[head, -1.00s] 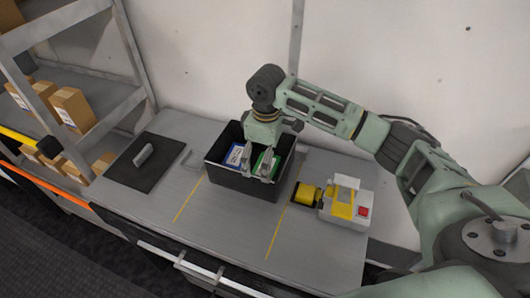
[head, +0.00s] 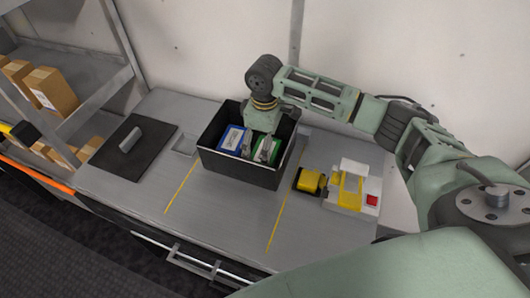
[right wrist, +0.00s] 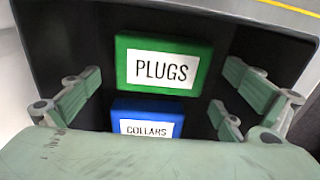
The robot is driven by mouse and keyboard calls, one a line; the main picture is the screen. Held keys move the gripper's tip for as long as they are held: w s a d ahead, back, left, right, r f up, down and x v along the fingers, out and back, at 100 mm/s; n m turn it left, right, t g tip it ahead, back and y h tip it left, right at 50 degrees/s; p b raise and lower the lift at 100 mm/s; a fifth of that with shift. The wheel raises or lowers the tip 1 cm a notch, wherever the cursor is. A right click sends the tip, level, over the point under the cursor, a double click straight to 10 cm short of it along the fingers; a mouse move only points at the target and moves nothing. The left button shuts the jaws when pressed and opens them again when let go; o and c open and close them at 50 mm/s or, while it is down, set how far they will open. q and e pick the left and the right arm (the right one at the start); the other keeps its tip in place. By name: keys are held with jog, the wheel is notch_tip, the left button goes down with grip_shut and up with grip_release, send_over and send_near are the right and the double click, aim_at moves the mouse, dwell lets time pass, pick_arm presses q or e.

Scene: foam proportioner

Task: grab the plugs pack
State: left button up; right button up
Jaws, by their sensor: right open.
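The plugs pack (head: 272,148) is a green box with a white label, in the black bin on the bench. In the right wrist view the plugs pack (right wrist: 165,86) reads PLUGS and lies between my finger pairs, with dark gaps on both sides. A blue collars pack (head: 232,139) sits beside it; in the wrist view the collars pack (right wrist: 148,108) is partly hidden by my gripper body. My right gripper (head: 255,149) is open and points down into the bin. It also shows in the wrist view (right wrist: 162,75), holding nothing. My left gripper is out of view.
The black bin (head: 236,174) has raised walls around the packs. To its right stands a white and yellow device (head: 350,187) with a red button. To its left lies a dark mat (head: 133,150) with a grey piece. Shelves with cardboard boxes (head: 50,90) stand at left.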

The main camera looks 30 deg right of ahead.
jog(key=shift+s+f+p, duration=0.2)
jog(key=shift+f+p, duration=0.15)
jog(key=shift+f, duration=0.85)
jog(key=shift+w+f, duration=0.1)
jog(key=shift+f, duration=0.55)
jog(key=c, duration=1)
jog(key=shift+r, duration=0.1)
